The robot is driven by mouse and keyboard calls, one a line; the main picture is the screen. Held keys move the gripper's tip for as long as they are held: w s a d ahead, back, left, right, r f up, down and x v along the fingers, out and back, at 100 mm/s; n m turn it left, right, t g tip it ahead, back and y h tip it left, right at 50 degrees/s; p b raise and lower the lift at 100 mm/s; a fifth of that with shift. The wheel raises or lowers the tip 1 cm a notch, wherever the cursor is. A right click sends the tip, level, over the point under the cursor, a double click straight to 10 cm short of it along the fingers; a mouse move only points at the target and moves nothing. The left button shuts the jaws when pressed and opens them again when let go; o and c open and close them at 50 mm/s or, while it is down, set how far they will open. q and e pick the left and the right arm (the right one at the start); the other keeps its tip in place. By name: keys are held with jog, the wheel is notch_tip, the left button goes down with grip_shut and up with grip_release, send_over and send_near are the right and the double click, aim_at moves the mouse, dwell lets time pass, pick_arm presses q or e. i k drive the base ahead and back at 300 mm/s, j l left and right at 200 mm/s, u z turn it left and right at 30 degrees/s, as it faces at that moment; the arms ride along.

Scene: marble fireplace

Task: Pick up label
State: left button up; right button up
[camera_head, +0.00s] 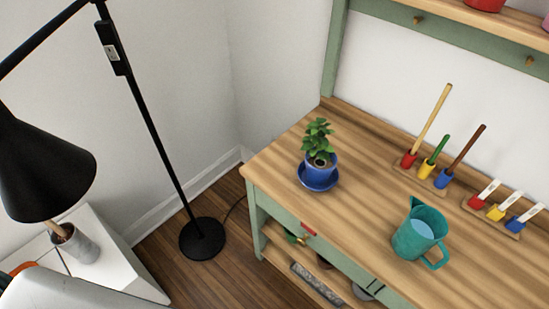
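Three white label-like sticks stand tilted in small coloured cups on a wooden holder (478,205) at the right of the wooden tabletop. One label (489,189) is in the red cup, one label (507,201) in the yellow cup and one label (530,214) in the blue cup. Any marks on them are too small to read. Neither of my grippers is in view.
A teal watering jug (421,232) stands in front of the labels. A second holder (415,171) with three coloured handles stands left of them. A potted plant (319,158) is at the table's left end. A black floor lamp (203,238) stands beside the table (360,205).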

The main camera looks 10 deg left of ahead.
aim_at(516, 194)
jog(key=l+z, duration=0.35)
jog(key=i+l+z, duration=0.15)
jog(key=z, duration=0.15)
jog(key=i+l+z, duration=0.15)
jog(key=l+z, duration=0.2)
